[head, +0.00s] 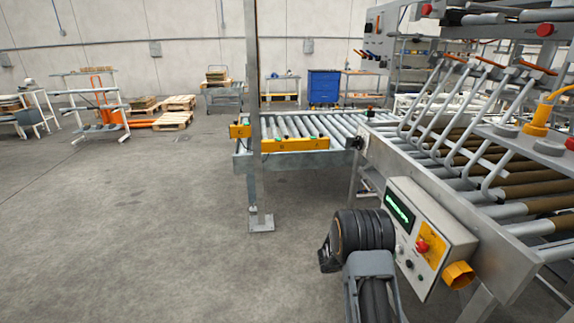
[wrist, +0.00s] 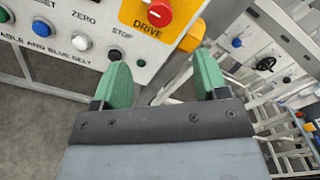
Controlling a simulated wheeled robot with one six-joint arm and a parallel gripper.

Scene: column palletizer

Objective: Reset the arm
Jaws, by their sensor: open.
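In the wrist view my gripper (wrist: 163,78) is open, its two green-padded fingers apart with nothing between them. Its fingertips are in front of the lower part of a pale control panel (wrist: 92,18). I cannot tell whether a finger touches the panel. In the head view the panel (head: 437,212) shows a lit green display, and my dark arm is to its left, with the fingers not clearly visible.
A roller conveyor (head: 300,158) with a yellow side rail stands behind, joining the large roller machine (head: 520,240) at right. A metal post (head: 254,110) stands left of my arm. A yellow box (head: 457,275) juts out below the panel. The floor at left is open.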

